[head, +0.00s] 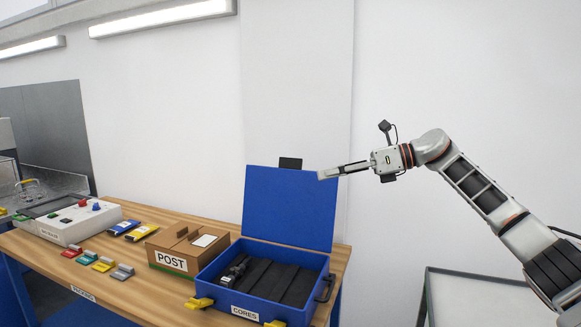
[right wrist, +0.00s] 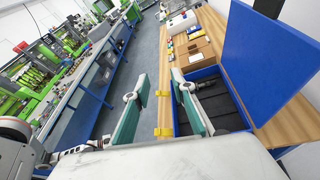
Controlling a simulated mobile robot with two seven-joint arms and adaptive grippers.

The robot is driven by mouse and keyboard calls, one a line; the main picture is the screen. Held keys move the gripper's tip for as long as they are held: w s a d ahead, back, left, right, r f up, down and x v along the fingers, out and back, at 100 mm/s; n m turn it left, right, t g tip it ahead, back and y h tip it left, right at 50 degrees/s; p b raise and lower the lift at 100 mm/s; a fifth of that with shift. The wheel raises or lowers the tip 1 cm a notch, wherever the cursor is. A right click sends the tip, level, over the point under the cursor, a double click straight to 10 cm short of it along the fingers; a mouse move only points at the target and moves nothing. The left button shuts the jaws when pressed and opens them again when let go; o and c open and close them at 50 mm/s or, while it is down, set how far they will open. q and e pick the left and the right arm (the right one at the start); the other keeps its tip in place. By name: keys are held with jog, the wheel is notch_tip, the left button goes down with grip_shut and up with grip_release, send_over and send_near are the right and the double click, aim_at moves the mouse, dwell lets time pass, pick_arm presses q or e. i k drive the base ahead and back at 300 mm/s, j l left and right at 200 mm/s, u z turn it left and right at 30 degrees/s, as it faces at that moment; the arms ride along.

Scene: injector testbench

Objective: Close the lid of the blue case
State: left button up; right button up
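The blue case (head: 262,306), labelled CORES, stands at the right end of the wooden workbench. Its lid (head: 288,207) is open and stands upright at the back, leaning slightly. A dark handle tab shows at the lid's top edge. The case and its raised lid (right wrist: 268,62) also show at the right of the right wrist view. My right gripper (head: 332,172) is in the air at the right of the lid's upper edge in the head view. Its fingers (right wrist: 160,88) are apart with nothing between them. My left gripper is in neither view.
Yellow latches (head: 199,303) stick out at the case's front. Dark foam and a dark part (head: 236,270) lie inside. A cardboard box marked POST (head: 174,262) stands left of the case. Coloured connectors, packets and a control box (head: 70,221) are farther left.

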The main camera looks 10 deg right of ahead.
aim_at(287, 205)
jog(key=i, duration=0.95)
